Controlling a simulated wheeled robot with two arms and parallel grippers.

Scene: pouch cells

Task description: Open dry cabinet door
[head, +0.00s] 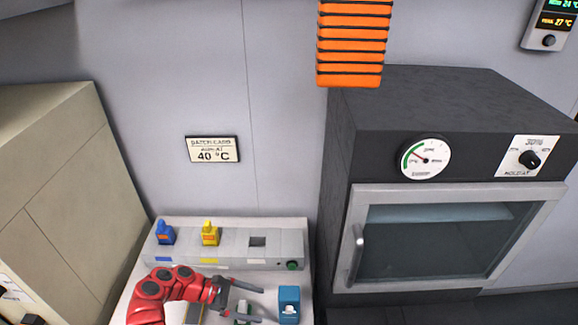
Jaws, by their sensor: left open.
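A dark cabinet (345,150) stands at the right, with a pale-framed glass door (450,194) that looks shut. A vertical bar handle (356,258) is on the door's left side. A beige cabinet (50,170) with seams stands at the left; its front is mostly out of view. No label I can read tells which is the dry cabinet. My left gripper (258,304) is open over the bench, left of the dark cabinet and apart from its handle. A small pale green item shows by its fingers; I cannot tell if they touch. My right gripper is not in view.
The bench (125,300) carries a grey rack (225,250) with a blue piece (165,232), a yellow piece (210,233) and an empty slot. A blue block (289,303) is right of my gripper. An orange stack (353,45) hangs above. A card (212,149) reads 40 °C.

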